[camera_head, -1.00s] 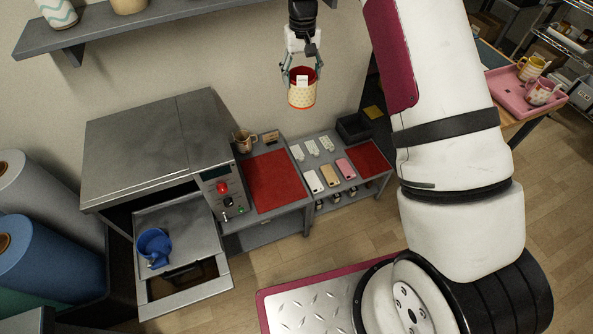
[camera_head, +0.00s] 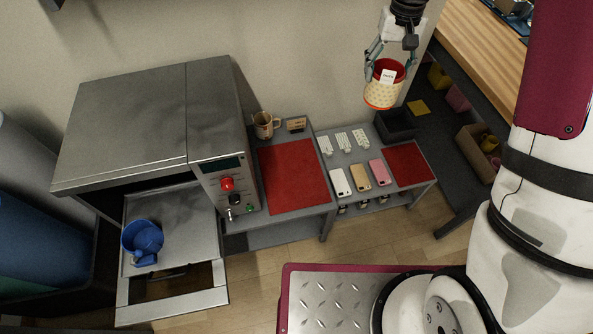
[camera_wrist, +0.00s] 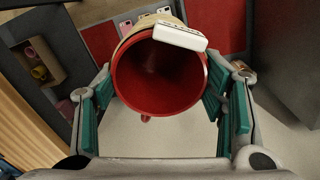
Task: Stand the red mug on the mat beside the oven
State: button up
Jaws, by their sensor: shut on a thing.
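The red mug (camera_head: 383,90) is cream with small dots outside, with a red rim and red inside. My gripper (camera_head: 388,69) is shut on it and holds it upright in the air, above and behind the shelf with phone cases. In the wrist view I look into the mug's red inside (camera_wrist: 158,85), between the green-padded fingers (camera_wrist: 158,104). A white tag (camera_head: 388,76) shows at its rim, also in the wrist view (camera_wrist: 180,35). The red mat (camera_head: 293,176) lies bare right of the grey oven (camera_head: 150,120).
A tan mug (camera_head: 265,124) and a small wooden block (camera_head: 296,124) stand behind the mat. Phone cases (camera_head: 360,176) and a second red mat (camera_head: 408,163) lie to the right. A blue mug (camera_head: 143,241) sits on the oven's pulled-out tray (camera_head: 190,216). A black bin (camera_head: 396,124) stands at the back.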

aim_at(381, 103)
jog(key=f+b, duration=0.3)
jog(key=s+f+b, duration=0.1)
jog(key=f+b, duration=0.2)
jog(key=b, duration=0.1)
jog(key=s+f+b, duration=0.1)
jog(key=f+b, duration=0.2)
jog(key=shift+d+b, duration=0.1)
jog(key=shift+b, duration=0.2)
jog(key=s+a+f+m+b, duration=0.4)
jog(key=s+a+f+b, duration=0.15)
jog(key=f, duration=0.45)
jog(key=s+a+f+m+b, duration=0.45)
jog(key=a+f+b, duration=0.25)
jog(key=f, duration=0.3)
jog(key=s+a+f+m+b, duration=0.3)
jog(key=s+a+f+b, duration=0.25)
jog(key=f, duration=0.45)
jog(key=shift+w+a+f+b, duration=0.6)
jog(key=shift+w+f+b, duration=0.3)
jog(key=shift+w, duration=1.7)
jog(key=shift+w+a+f+b, duration=0.7)
jog(key=shift+w+b, duration=0.45)
jog(key=shift+w, duration=1.45)
jog(key=shift+w+a+f+b, duration=0.55)
jog(key=shift+w+f+b, duration=0.4)
jog(key=shift+w, duration=1.65)
jog(key=shift+f, duration=0.1)
jog(key=o, duration=1.9)
